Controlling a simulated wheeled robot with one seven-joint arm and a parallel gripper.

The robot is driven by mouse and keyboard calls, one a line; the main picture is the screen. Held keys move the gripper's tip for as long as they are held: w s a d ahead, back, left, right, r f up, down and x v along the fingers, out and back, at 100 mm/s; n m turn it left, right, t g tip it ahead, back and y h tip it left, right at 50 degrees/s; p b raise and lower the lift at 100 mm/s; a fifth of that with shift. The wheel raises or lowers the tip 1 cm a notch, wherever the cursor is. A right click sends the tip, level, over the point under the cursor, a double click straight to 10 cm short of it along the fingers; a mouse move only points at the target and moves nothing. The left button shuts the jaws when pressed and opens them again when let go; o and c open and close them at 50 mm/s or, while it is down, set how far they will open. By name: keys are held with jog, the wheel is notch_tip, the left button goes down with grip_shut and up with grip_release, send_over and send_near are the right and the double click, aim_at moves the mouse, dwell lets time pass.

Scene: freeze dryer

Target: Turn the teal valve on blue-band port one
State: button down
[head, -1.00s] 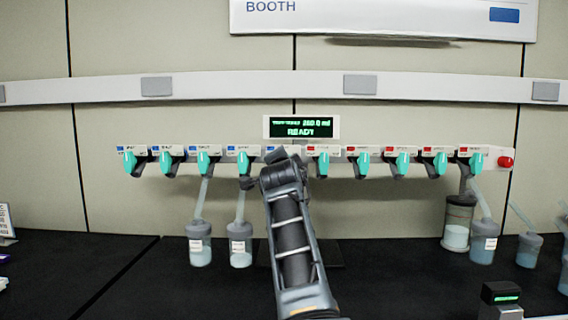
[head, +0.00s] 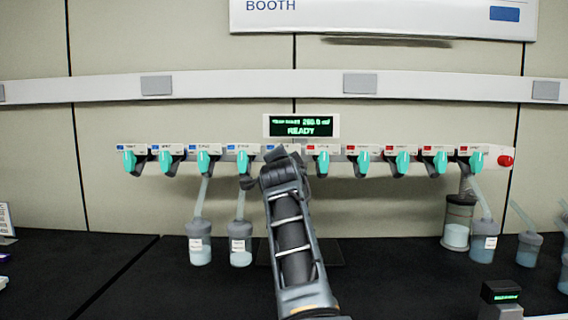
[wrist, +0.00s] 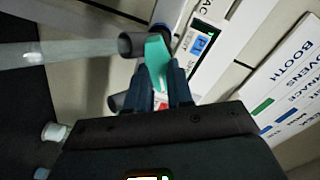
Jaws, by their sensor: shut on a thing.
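A row of ports with teal valves runs along a white manifold in the head view; the left ports carry blue bands and the right ones red. The leftmost blue-band valve (head: 129,160) and the fourth one (head: 242,160) are in plain sight. My arm hides the port just right of that, near the middle. In the wrist view my gripper (wrist: 172,80) is shut on a teal valve handle (wrist: 155,55), with a finger along each side. A blue label (wrist: 201,45) sits beside it. Port numbers are too small to read.
A screen (head: 301,126) above the manifold reads READY in green. A red knob (head: 505,161) ends the manifold. The black bench (head: 400,285) is largely clear at the front.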

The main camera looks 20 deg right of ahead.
jog(key=shift+f, duration=0.1)
jog(key=n+b, duration=0.1)
jog(key=n, duration=0.6)
jog(key=n+p, duration=0.1)
jog(key=n, duration=0.5)
jog(key=shift+a, duration=0.15)
jog(key=n+p, duration=0.2)
jog(key=n, duration=0.4)
jog(key=shift+w+a+n, duration=0.1)
jog(key=shift+n, duration=0.2)
jog(key=shift+n+p, duration=1.15)
jog(key=shift+n, duration=0.75)
jog(key=shift+a, duration=0.1)
